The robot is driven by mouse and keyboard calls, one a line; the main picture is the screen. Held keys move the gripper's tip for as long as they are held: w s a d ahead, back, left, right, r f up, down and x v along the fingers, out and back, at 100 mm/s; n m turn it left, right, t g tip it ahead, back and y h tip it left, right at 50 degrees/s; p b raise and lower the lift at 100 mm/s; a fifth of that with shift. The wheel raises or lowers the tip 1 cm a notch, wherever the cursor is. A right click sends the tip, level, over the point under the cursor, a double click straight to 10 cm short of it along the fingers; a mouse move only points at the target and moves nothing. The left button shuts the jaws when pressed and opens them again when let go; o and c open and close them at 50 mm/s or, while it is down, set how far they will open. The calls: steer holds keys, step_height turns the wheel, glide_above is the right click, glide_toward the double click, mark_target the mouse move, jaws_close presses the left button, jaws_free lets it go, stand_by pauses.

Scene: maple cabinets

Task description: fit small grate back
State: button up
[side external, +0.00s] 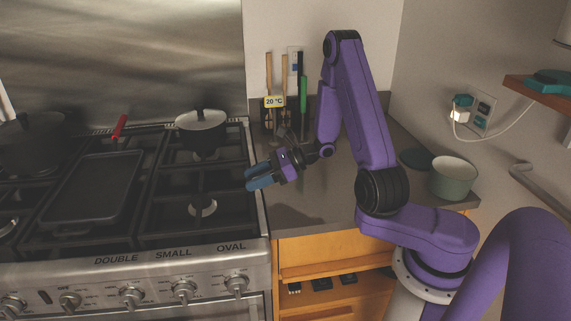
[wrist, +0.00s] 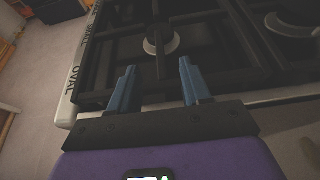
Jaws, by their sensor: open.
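A dark grate (side external: 181,222) lies over the front right burner (side external: 203,207) of the stove. In the wrist view the same burner (wrist: 161,41) shows with dark grate bars (wrist: 160,66) around it, one bar running toward me. I cannot tell which piece is the small grate, or whether this grate is fully seated. My gripper (side external: 250,178) is at the stove's right edge, above and to the right of that burner. Its blue fingers (wrist: 157,67) are apart, with nothing held between them, and the grate bar shows beyond and between them.
A lidded pot (side external: 201,128) stands on the back right burner, and a griddle (side external: 92,188) lies in the middle. A larger dark pot (side external: 32,145) is at the left. Utensils (side external: 283,95) stand behind my arm. A pale green pot (side external: 453,178) is on the right counter.

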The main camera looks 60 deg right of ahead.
steer(key=v, duration=0.9)
steer(key=s+a+r+n+g, duration=0.2)
steer(key=s+a+n+g, duration=0.5)
steer(key=a+n+g, duration=0.6)
steer(key=s+r+n+t+h, duration=0.1)
steer(key=s+n+h, duration=0.3)
steer(key=s+n, duration=0.4)
steer(key=s+r+n+t+h, duration=0.2)
steer(key=s+n+h, duration=0.3)
steer(key=n, duration=1.3)
steer(key=s+r, duration=0.1)
steer(key=s, duration=0.3)
steer(key=shift+s+a+n+t, duration=0.3)
steer(key=shift+a, duration=0.1)
